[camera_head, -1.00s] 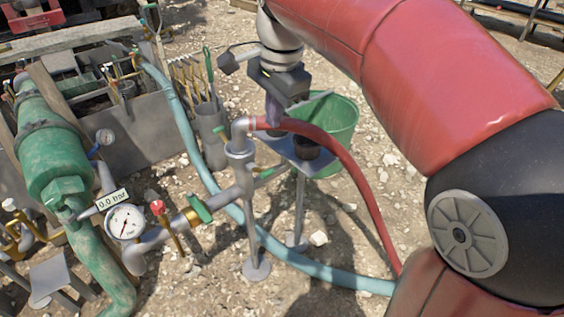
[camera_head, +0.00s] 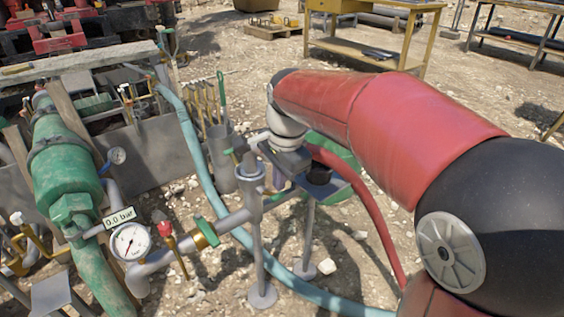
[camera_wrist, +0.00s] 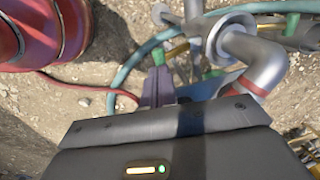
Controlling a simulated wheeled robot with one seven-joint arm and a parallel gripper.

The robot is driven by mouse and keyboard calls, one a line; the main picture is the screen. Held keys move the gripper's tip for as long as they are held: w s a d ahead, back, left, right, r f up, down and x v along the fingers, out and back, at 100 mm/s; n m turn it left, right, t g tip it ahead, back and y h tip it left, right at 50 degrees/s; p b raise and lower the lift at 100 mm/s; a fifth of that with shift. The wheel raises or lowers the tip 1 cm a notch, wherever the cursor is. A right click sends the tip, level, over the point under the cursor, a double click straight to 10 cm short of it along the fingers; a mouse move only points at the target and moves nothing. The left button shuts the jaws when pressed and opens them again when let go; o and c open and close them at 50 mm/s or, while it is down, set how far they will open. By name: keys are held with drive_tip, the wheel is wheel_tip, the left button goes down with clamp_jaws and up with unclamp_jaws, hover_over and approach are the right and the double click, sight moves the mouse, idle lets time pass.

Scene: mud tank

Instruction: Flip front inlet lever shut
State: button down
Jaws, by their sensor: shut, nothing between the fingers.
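In the head view a green lever (camera_head: 207,232) sits on a grey pipe beside a brass fitting, right of a red-handled valve (camera_head: 166,229). I cannot tell for sure which lever is the front inlet one. My gripper (camera_wrist: 158,75) is shut and empty, pointing at the pipework in the wrist view. A small green lever end (camera_wrist: 158,56) shows just past its fingertips; I cannot tell whether they touch. A second green lever (camera_wrist: 291,24) is at the upper right. In the head view the wrist is behind the standpipe (camera_head: 252,195), and the fingertips are mostly hidden.
A pressure gauge (camera_head: 131,241) reads 0.0 bar. A grey elbow (camera_wrist: 258,62) is close to my gripper's right. A red hose (camera_head: 375,220) and a blue-green hose (camera_head: 193,150) run nearby.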

sight(270, 194)
drive_tip(key=shift+w+a+f, duration=0.1)
drive_tip(key=shift+w+f, duration=0.05)
drive_tip(key=shift+f, duration=1.05)
drive_tip(key=shift+f+b, duration=0.1)
drive_tip(key=shift+b, duration=0.25)
